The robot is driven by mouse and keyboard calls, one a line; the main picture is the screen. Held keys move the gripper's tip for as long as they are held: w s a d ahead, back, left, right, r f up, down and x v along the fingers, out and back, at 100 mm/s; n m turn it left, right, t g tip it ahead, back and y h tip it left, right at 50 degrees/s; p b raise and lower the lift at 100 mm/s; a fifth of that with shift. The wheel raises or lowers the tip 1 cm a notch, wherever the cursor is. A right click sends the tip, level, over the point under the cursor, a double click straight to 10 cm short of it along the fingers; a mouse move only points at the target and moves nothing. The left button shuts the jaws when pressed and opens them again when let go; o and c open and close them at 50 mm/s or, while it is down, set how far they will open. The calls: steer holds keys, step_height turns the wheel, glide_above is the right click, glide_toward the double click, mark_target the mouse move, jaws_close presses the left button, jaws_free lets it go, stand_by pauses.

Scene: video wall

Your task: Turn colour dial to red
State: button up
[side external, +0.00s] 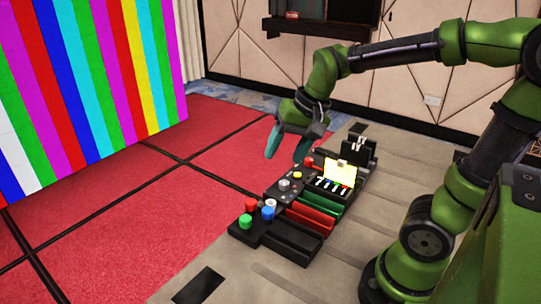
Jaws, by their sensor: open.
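A row of dark control boxes stands on the floor in the side external view. A grey round knob (284,184) sits on the middle box and looks like a dial; its marking is too small to read. A small yellow knob (297,175) is beside it. I cannot tell for sure which is the colour dial. My gripper (287,155) is open and empty, pointing down above the far part of the boxes, apart from the knobs.
A lit yellow panel (341,171) and red (311,217) and green (322,201) trays lie right of the knobs. Another red knob (309,162) is at the far end. A striped video wall (85,75) stands left. The red floor (130,240) is clear.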

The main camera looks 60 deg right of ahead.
mark_target(284, 182)
steer(key=w+d+f+m+g+h, duration=0.1)
steer(key=w+d+m+g, duration=0.45)
steer(key=d+m, duration=0.75)
steer(key=shift+m+t, duration=0.65)
steer(key=shift+m, duration=0.25)
steer(key=f, duration=0.5)
steer(key=w+a+f, duration=0.1)
steer(key=f, duration=0.5)
steer(key=a+f, duration=0.1)
steer(key=f, duration=0.4)
steer(key=shift+w+a+f, duration=0.25)
steer(key=c, duration=1)
steer(key=shift+c, duration=0.2)
